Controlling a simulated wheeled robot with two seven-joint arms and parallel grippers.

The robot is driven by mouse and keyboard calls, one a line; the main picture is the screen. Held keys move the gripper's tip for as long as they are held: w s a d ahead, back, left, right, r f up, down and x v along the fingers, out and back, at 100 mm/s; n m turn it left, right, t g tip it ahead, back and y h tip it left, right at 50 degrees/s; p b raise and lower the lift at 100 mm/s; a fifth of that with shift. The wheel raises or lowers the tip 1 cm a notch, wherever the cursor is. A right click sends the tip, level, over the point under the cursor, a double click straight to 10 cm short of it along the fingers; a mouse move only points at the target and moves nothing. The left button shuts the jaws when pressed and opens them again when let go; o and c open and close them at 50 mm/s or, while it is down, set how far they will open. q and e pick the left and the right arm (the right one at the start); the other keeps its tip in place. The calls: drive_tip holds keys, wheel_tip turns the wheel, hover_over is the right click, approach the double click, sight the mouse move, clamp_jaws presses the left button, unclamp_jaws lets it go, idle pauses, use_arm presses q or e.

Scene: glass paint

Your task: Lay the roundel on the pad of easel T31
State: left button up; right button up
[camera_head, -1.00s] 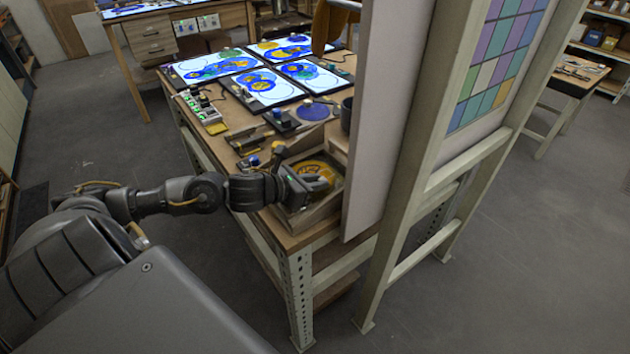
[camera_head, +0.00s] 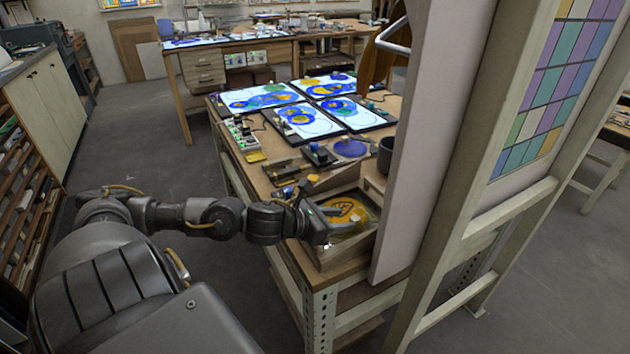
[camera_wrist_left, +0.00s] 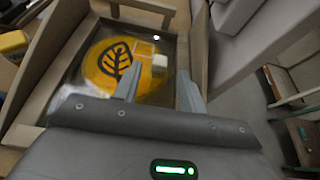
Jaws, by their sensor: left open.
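The yellow roundel (camera_head: 347,211) with a dark leaf mark lies in a shallow wooden box (camera_head: 365,236) at the near corner of the bench. Several lit panels (camera_head: 309,120) with blue and yellow discs lie farther back on the bench. I cannot read an easel label. My right gripper is not in view.
A tall frame (camera_head: 480,190) with a white board (camera_head: 425,140) stands close on the right of the box. A dark cup (camera_head: 386,154), a blue disc (camera_head: 350,148) and a switch strip (camera_head: 241,133) are on the bench. The floor at left is clear.

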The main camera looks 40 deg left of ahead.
use_arm(q)
drive_tip(key=v, duration=0.3)
drive_tip(key=shift+s, duration=0.15)
drive_tip(key=shift+p+v, duration=0.65)
drive_tip(key=shift+v, duration=0.55)
drive_tip(key=shift+s+a+r+p, duration=0.1)
drive_tip(key=shift+s+r+p, duration=0.5)
drive_tip(key=shift+p, duration=0.55)
drive_tip(key=shift+s+a+p, duration=0.2)
drive_tip(key=shift+s+p, duration=0.3)
drive_tip(key=shift+s+a+r, duration=0.1)
drive_tip(key=shift+s, duration=0.1)
